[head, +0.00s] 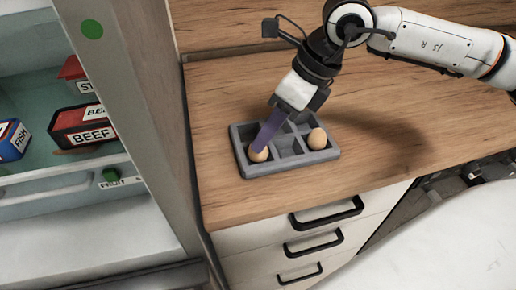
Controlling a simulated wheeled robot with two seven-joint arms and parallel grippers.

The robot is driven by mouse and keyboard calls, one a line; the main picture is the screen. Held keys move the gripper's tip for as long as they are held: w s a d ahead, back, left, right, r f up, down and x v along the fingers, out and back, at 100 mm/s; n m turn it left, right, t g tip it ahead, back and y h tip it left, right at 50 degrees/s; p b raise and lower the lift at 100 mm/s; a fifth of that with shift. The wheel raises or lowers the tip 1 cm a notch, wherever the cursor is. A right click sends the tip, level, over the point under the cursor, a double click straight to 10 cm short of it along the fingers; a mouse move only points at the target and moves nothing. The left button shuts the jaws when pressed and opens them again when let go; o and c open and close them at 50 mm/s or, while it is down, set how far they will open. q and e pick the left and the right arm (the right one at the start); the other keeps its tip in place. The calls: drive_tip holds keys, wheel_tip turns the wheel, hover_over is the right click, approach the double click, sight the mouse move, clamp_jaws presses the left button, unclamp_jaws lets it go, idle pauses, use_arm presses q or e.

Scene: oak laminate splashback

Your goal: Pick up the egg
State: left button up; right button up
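Two brown eggs sit in a grey compartment tray (289,162) on the wooden counter. One egg (258,154) is in the front-left compartment, partly hidden by my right gripper. The other egg (317,138) is in a compartment at the tray's right side. My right gripper (262,146) reaches down from above with its purple fingers at the front-left egg. The fingers overlap in this view, so whether they are closed on the egg cannot be told. My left gripper is not in view.
An open fridge at the left holds a beef box (82,128) and a fish box (11,140) on a shelf. The fridge side panel (135,75) stands left of the counter. The wooden counter (420,130) is clear to the right of the tray. Drawers with black handles (327,212) are below.

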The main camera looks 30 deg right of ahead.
drive_tip(key=shift+x, duration=1.4)
drive_tip(key=shift+r, duration=0.1)
drive_tip(key=c, duration=0.7)
drive_tip(key=shift+o, duration=0.2)
